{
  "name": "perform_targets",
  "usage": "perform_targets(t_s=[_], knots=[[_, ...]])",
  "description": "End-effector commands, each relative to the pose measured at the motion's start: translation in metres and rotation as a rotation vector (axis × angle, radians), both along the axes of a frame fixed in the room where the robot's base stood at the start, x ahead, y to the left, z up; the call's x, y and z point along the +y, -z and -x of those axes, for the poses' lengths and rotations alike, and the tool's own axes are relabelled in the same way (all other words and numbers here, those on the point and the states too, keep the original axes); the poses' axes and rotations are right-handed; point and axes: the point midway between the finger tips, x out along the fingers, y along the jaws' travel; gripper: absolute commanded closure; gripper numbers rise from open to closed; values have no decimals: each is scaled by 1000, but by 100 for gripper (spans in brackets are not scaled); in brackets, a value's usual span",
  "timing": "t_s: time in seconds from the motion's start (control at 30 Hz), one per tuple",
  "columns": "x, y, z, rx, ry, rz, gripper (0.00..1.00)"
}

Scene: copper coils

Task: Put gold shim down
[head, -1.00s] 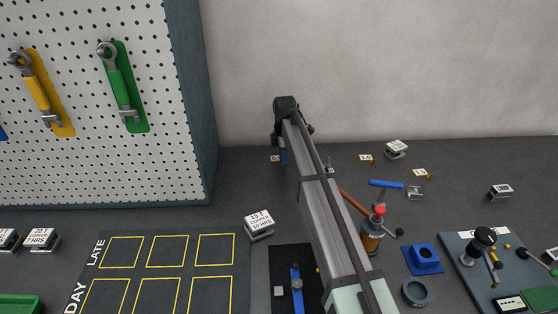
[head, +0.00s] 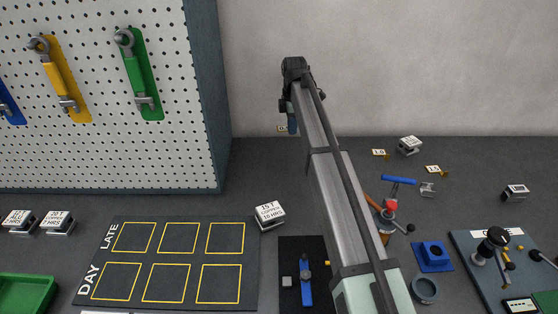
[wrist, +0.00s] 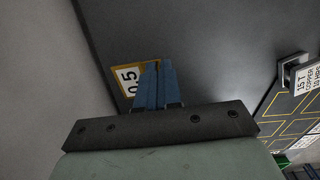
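The gold shim is a small tag with a white "0.5" label and a gold edge. It shows beside my fingertips in the wrist view (wrist: 128,80) and in the head view (head: 282,129). My gripper (wrist: 159,64) has its blue fingers close together, shut on the shim, whose gripped part is hidden by the fingers. In the head view my gripper (head: 292,124) holds it against the grey wall, above the back edge of the bench.
Two other labelled gold pieces (head: 380,153) (head: 433,169) lie on the bench at the right, near a blue-handled tool (head: 398,181). A marked mat (head: 207,285) lies front left, with a "15 T copper" block (head: 269,214) beside it. A pegboard (head: 105,150) stands left.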

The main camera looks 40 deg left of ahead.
Motion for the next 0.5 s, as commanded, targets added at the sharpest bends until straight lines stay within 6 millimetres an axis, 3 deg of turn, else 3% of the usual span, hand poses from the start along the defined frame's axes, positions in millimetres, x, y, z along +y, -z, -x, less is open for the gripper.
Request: perform_targets(t_s=[0.13, 0.2, 0.4, 0.5], knots=[[18, -8, 47, -5, -53, -8, 100], [15, -10, 78, -9, -80, -13, 100], [-20, -10, 157, -15, -122, -24, 100], [-46, -7, 178, -13, -83, -21, 100]])
